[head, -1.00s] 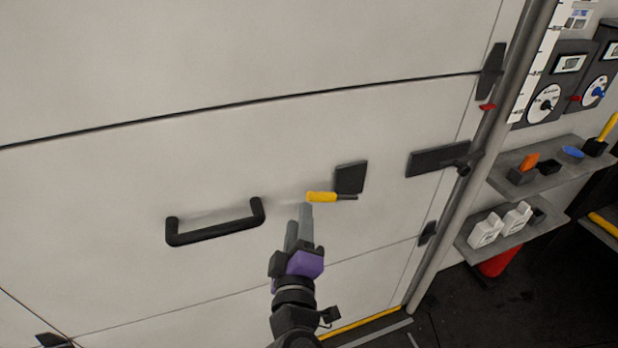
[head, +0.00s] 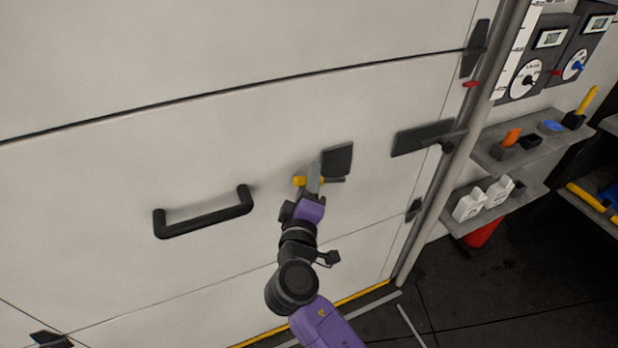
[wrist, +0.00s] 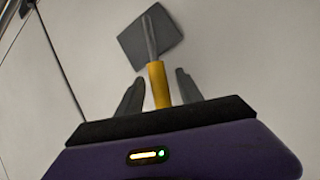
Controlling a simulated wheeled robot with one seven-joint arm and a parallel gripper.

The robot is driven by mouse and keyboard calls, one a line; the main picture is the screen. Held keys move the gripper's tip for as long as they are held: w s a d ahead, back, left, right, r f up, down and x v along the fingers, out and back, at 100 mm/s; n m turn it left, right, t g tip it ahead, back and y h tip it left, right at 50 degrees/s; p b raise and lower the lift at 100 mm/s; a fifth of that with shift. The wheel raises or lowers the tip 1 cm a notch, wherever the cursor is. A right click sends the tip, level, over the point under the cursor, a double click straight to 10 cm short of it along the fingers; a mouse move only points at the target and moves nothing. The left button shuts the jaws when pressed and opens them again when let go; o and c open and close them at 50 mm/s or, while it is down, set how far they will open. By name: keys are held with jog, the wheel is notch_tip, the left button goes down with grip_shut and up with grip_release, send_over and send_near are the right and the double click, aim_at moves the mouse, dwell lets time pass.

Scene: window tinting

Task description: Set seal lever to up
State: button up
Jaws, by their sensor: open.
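The seal lever is a yellow-gripped handle (head: 299,181) with a grey shaft, in front of a dark square plate (head: 337,160) on the pale door. In the head view it lies about level, its yellow end to the left, and my gripper (head: 312,182) covers its middle. In the wrist view the yellow grip (wrist: 158,84) stands between the two grey fingers of my gripper (wrist: 160,92), with space on both sides. The grey shaft (wrist: 149,36) runs from the grip across the plate (wrist: 150,38). The jaws are open; I see no contact.
A black bar handle (head: 203,215) is fixed on the door to the left. A dark latch block (head: 424,137) sits at the right, by a vertical post. Shelves (head: 520,140) with small items and dial panels stand further right.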

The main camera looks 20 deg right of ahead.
jog(key=shift+w, duration=0.1)
grip_shut()
dwell(1.4)
